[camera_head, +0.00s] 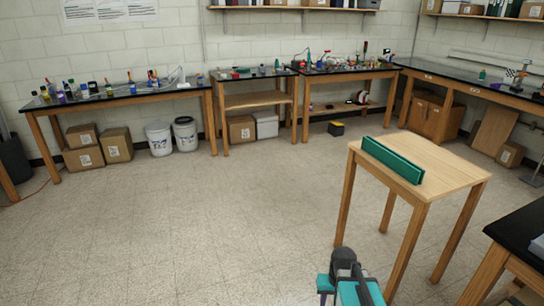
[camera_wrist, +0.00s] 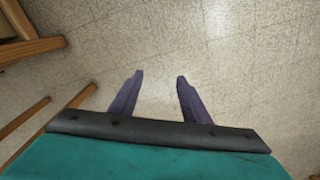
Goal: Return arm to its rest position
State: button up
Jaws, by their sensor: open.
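My arm (camera_head: 348,280) shows at the bottom of the head view, low and in front of the small wooden table (camera_head: 440,165). In the wrist view my gripper (camera_wrist: 158,78) has its two dark fingers apart, with only bare floor between and beyond them. It holds nothing. In the head view the fingers are hard to make out. A green bar-shaped piece (camera_head: 392,160) lies along the left side of the small table's top, apart from my arm.
A black-topped bench (camera_head: 525,225) stands at the lower right. Long benches (camera_head: 130,98) with bottles and tools line the back wall, with boxes (camera_head: 117,145) and buckets (camera_head: 185,136) below. The floor (camera_head: 190,220) at centre and left is clear. Wooden legs (camera_wrist: 35,47) show at the wrist view's left.

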jog(key=s+a+f+g, duration=0.2)
jog(key=s+f+g, duration=0.1)
jog(key=s+f, duration=0.7)
jog(key=s+a+f+g, duration=0.1)
jog(key=s+f+g, duration=0.2)
jog(key=s+f, duration=0.7)
jog(key=s, duration=0.8)
jog(key=shift+a+n, duration=0.3)
jog(key=shift+a, duration=0.1)
jog(key=c, duration=0.3)
jog(key=shift+d+r, duration=0.1)
jog(key=shift+d, duration=0.05)
